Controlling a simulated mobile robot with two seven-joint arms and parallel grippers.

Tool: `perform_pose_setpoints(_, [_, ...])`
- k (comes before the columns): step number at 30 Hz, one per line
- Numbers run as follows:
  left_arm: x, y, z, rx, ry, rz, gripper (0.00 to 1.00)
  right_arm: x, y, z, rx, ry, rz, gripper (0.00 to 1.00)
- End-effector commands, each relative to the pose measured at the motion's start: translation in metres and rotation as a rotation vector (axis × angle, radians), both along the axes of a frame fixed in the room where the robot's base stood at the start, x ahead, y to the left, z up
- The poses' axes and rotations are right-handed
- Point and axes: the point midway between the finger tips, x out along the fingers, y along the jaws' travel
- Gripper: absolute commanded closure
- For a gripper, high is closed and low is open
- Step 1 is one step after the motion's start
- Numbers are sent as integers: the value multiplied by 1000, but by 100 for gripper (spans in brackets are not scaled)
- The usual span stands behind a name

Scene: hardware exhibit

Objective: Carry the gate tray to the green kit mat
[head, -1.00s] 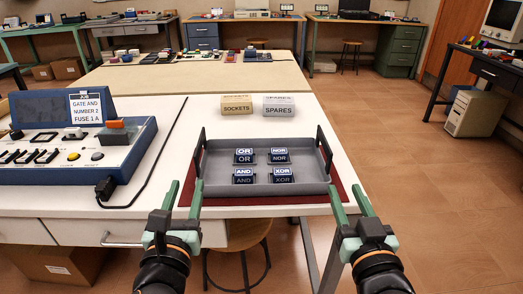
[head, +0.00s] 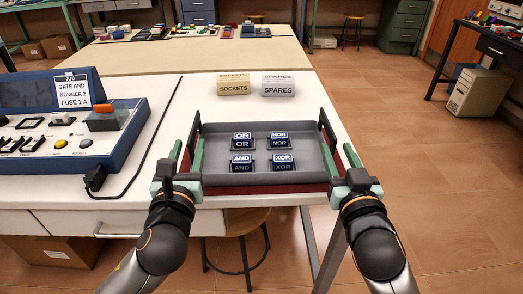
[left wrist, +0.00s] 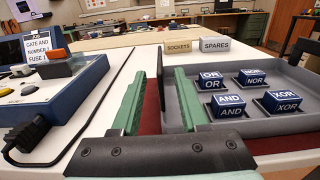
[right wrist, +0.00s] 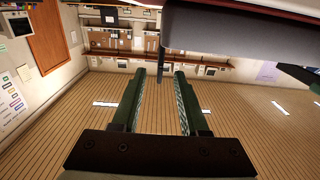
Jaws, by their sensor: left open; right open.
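The grey gate tray (head: 262,180) lies on a dark red mat (head: 268,190) on the white table and carries blue blocks marked OR, NOR, AND and XOR. It has a dark upright handle at each side. My left gripper (head: 188,150) is open at the left handle, which shows between its fingers in the left wrist view (left wrist: 162,80). My right gripper (head: 341,152) is open at the right side; the right handle (right wrist: 162,62) shows between its fingers in the right wrist view. I see no green mat.
A blue console (head: 60,130) with a job card stands at the left, its black cable (head: 150,140) running beside the tray. SOCKETS (head: 233,88) and SPARES (head: 279,88) boxes stand behind the tray. A stool (head: 238,235) is under the table. Open floor lies right.

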Motion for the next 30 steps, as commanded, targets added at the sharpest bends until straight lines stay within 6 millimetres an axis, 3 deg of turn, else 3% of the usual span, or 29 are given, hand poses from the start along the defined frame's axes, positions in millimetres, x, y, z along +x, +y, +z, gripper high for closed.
perform_pose_setpoints(6, [43, 3, 1, 0, 0, 2, 56, 43, 3, 0, -3, 0, -1, 56])
perform_pose_setpoints(12, [69, 4, 1, -1, -1, 0, 56, 69, 4, 1, -2, -1, -1, 56])
perform_pose_setpoints(18, [80, 6, 0, -1, -1, 0, 56, 80, 5, 0, 0, 0, 0, 56])
perform_pose_setpoints(27, [80, 5, 0, -1, -1, -1, 56, 80, 5, 0, 1, 0, 0, 56])
perform_pose_setpoints(30, [80, 5, 0, 0, 0, -1, 68, 80, 5, 0, 0, 0, 0, 68])
